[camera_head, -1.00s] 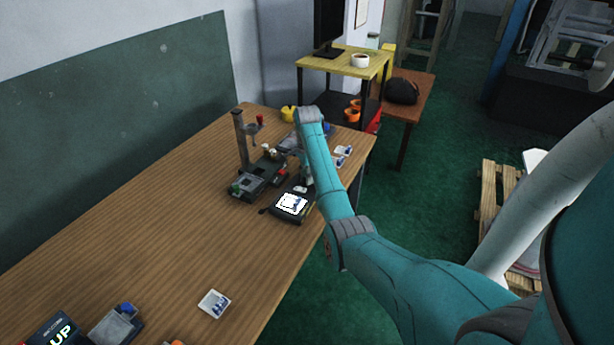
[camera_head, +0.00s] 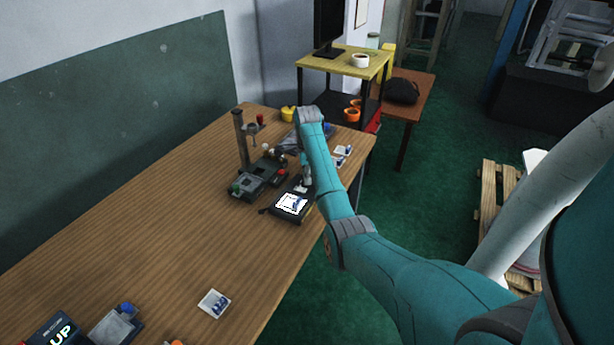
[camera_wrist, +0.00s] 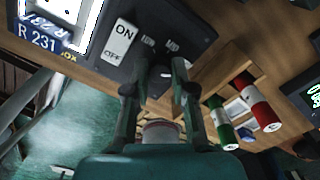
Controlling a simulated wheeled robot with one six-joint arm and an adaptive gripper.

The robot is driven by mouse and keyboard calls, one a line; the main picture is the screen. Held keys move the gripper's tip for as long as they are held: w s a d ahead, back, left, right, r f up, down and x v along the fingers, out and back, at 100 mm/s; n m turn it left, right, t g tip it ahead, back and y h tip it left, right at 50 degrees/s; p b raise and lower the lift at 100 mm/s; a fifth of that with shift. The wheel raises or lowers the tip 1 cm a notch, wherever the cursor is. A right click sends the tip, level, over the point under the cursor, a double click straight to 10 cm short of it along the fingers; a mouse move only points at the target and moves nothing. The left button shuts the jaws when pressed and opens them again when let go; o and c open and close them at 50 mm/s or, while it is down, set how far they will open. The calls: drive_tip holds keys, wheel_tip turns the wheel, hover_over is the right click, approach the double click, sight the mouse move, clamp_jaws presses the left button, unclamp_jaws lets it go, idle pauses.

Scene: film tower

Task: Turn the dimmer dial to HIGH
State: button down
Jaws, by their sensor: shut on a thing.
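The light box (camera_head: 292,204) lies on the wooden table, its bright panel lit. In the wrist view its dark control face (camera_wrist: 190,25) shows a white ON/OFF rocker switch (camera_wrist: 122,42) and two small labels, the right one reading MID. My gripper (camera_wrist: 162,66) is at this face, right of the switch and just below the labels. Its fingers are closed around the dimmer dial (camera_wrist: 163,73), mostly hidden between them. I cannot read the dial's setting, and no HIGH label is readable. In the head view my arm hides the dial and most of the gripper.
A grey splicer-like device (camera_head: 258,180) with a post stands close behind the light box. Cards (camera_head: 342,152) lie to its right. Red (camera_wrist: 260,103) and green (camera_wrist: 221,124) cylinders are near the gripper in the wrist view. The table's middle left is mostly clear.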

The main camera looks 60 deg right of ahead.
drive_tip(key=c, duration=1.2)
unclamp_jaws()
drive_tip(key=shift+c, duration=0.2)
drive_tip(key=shift+n, duration=0.3)
